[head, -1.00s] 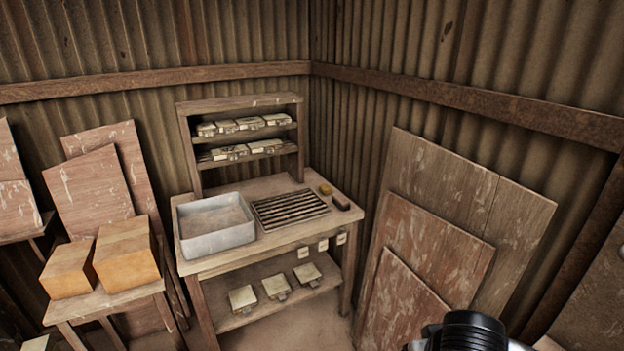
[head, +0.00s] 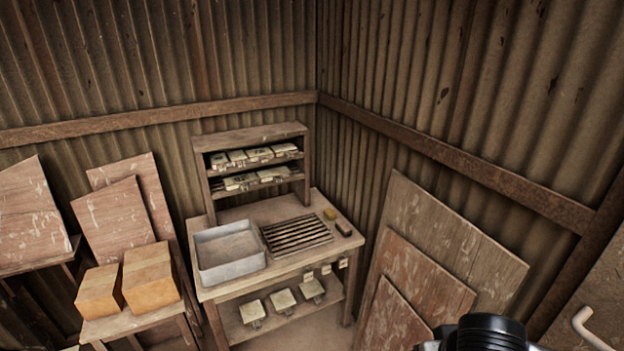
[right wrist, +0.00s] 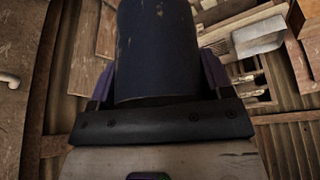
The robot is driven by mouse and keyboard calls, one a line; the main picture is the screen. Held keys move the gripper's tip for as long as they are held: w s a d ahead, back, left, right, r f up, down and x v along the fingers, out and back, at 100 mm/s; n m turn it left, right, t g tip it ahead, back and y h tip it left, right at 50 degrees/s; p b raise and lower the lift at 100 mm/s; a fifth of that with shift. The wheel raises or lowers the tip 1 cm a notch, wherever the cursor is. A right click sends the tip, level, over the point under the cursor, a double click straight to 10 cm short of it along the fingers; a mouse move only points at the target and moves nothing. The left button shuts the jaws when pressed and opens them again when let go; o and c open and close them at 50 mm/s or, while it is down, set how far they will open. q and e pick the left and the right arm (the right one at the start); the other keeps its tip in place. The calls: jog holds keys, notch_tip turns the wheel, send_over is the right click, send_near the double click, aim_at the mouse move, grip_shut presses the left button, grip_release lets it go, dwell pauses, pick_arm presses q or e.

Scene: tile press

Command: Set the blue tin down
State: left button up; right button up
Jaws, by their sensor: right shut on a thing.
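The blue tin (right wrist: 155,45) is a dark blue cylinder with a few worn specks, large in the right wrist view. My right gripper (right wrist: 158,82) is shut on it, with a purple finger on each side. The tin's far end runs out of the top of that view. In the head view neither the tin nor the gripper's fingers show. My left gripper is in neither view.
A worn bench (head: 275,270) stands in the corner with a grey metal basin (head: 230,265) and a slatted rack (head: 296,235). A small shelf (head: 250,133) holds several tiles. Boards (head: 420,285) lean on the right wall. Two orange-brown blocks (head: 150,277) sit on a side stand at left.

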pick_arm(q)
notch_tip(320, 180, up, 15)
jog(key=p, duration=1.3)
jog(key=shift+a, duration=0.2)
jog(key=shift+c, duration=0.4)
